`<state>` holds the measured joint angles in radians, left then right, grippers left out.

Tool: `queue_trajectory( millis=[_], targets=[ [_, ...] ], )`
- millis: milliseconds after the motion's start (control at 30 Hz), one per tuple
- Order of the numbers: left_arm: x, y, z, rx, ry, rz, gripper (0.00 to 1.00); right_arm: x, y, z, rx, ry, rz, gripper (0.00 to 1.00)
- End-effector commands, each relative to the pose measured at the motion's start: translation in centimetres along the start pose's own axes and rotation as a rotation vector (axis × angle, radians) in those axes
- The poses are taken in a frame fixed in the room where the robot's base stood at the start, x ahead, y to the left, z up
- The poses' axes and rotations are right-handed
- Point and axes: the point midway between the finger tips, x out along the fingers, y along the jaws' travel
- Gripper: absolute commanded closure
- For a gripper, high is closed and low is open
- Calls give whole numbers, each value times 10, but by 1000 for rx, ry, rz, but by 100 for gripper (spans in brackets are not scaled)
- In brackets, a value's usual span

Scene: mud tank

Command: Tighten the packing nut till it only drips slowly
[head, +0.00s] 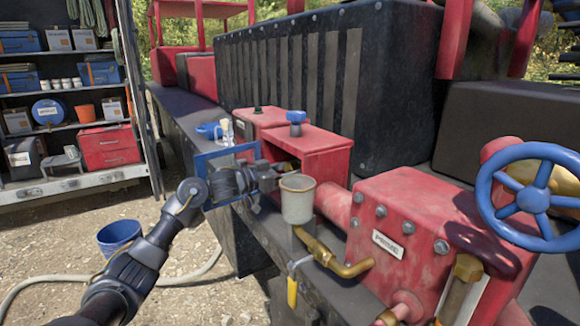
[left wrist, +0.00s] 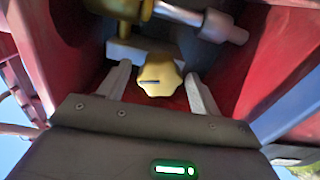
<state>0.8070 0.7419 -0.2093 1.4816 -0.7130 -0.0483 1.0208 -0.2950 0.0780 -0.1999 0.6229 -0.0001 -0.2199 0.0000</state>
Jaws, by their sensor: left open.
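A brass-yellow lobed nut (left wrist: 160,74) with a dark slot or mark on its face sits in the middle of the left wrist view; I take it for the packing nut. My left gripper (left wrist: 160,85) is open, with one finger on each side of the nut and a gap on both sides. In the head view my left gripper (head: 279,174) reaches to the opening of a red housing (head: 310,150). The nut is hidden there behind the gripper and a grey cup. No dripping water can be made out. My right gripper is not in view.
The grey cup (head: 298,199) stands close beside my left gripper. A brass pipe (head: 320,248), a red block marked PRIME (head: 410,225) and a blue handwheel (head: 533,198) lie to the right. A blue bucket (head: 119,237) stands on the gravel at left.

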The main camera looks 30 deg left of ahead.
Motion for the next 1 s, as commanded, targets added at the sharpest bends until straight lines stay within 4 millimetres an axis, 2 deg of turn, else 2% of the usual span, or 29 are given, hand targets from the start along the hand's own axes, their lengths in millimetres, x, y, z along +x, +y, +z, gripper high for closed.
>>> queue_trajectory(
  millis=[133, 433, 767, 1000],
  targets=[
    [10, 0, -1, 0, 1, -1, 36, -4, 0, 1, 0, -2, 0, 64],
    [11, 0, 0, 1, 0, -1, 36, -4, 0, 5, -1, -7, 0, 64],
    [11, 0, 0, 0, 0, -1, 79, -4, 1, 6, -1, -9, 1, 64],
    [11, 0, 1, 21, -1, -2, 81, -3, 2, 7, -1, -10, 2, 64]
  ],
)
